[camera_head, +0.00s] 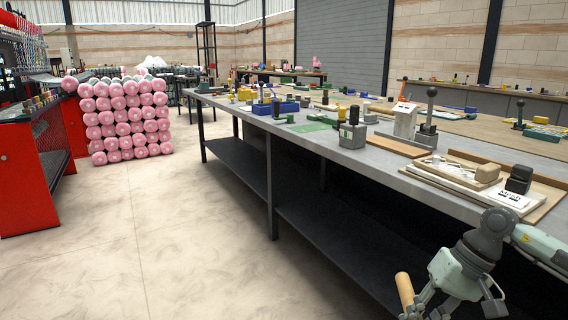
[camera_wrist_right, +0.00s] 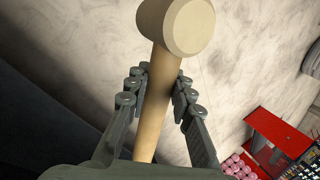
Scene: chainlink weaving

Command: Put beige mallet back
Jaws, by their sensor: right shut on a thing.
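The beige mallet (camera_wrist_right: 158,95) has a pale round head and a straight wooden handle. In the right wrist view its head is at the top, beyond the fingertips, and the handle runs down between the fingers. My right gripper (camera_wrist_right: 160,88) is shut on the handle. In the head view my right gripper (camera_head: 424,308) is at the bottom right, in front of the long workbench and below its top. Part of the mallet (camera_head: 404,290) shows there as a tan cylinder, the rest hidden or cut off. My left gripper is out of view.
Several tools stand farther along. Open floor lies left, before pink spools (camera_head: 125,118) and a red cabinet (camera_head: 30,178).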

